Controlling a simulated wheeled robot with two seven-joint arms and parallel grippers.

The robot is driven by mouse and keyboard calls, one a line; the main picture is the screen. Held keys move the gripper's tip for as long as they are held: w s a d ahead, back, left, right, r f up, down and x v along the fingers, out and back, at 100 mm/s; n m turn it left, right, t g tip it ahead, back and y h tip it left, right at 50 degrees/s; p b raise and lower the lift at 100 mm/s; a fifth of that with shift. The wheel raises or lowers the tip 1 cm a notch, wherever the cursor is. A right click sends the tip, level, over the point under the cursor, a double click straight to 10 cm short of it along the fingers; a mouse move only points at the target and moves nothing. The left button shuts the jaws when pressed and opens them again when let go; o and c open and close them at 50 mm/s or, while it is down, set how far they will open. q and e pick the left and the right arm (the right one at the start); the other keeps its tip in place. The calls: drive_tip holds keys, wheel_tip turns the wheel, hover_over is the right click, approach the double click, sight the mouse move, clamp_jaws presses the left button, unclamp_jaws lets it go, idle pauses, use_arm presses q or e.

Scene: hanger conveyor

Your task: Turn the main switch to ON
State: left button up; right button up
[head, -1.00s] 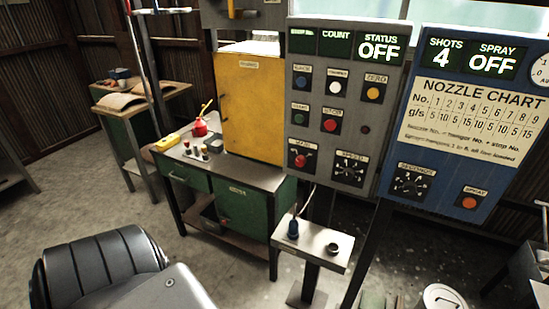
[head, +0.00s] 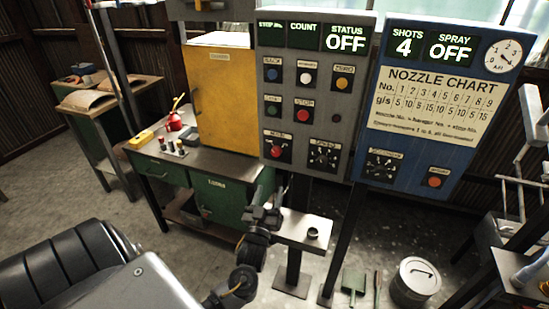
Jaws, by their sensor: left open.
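The grey control panel (head: 348,100) stands upright right of the yellow cabinet. The main switch (head: 276,151) is a red rotary knob at the panel's lower left, under a small label. The status display (head: 346,39) above reads OFF. My left gripper (head: 266,203) is open and empty. It appears below the main switch, apart from it, over the small steel stand (head: 300,228). The exact angle of the knob's pointer is too small to tell. My right gripper is not in view.
The grey panel also carries several push buttons and a dial (head: 323,155). A blue spray panel (head: 440,110) stands close on its right. The yellow cabinet (head: 222,95) and green workbench (head: 222,196) are on the left. A lidded bin (head: 414,282) stands on the floor.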

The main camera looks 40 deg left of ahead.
sight(275, 154)
use_arm(q)
drive_tip(key=shift+n+y, duration=0.4)
drive_tip(key=shift+y, duration=0.1)
drive_tip(key=w+a+r+p, duration=0.1)
drive_tip(key=w+r, duration=0.1)
drive_tip(key=w+a+r+p, duration=0.1)
drive_tip(key=w+r, duration=0.1)
drive_tip(key=w+a+r+p, duration=0.1)
drive_tip(key=w+a+r, duration=0.1)
drive_tip(key=w, duration=0.1)
drive_tip(key=shift+r, duration=0.2)
drive_tip(key=shift+p+x, duration=0.35)
drive_tip(key=shift+x, duration=0.55)
drive_tip(key=shift+f, duration=0.2)
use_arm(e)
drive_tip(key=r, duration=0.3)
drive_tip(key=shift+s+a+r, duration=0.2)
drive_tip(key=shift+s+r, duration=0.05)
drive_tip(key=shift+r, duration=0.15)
use_arm(q)
drive_tip(key=c, duration=1)
drive_tip(key=shift+o, duration=0.2)
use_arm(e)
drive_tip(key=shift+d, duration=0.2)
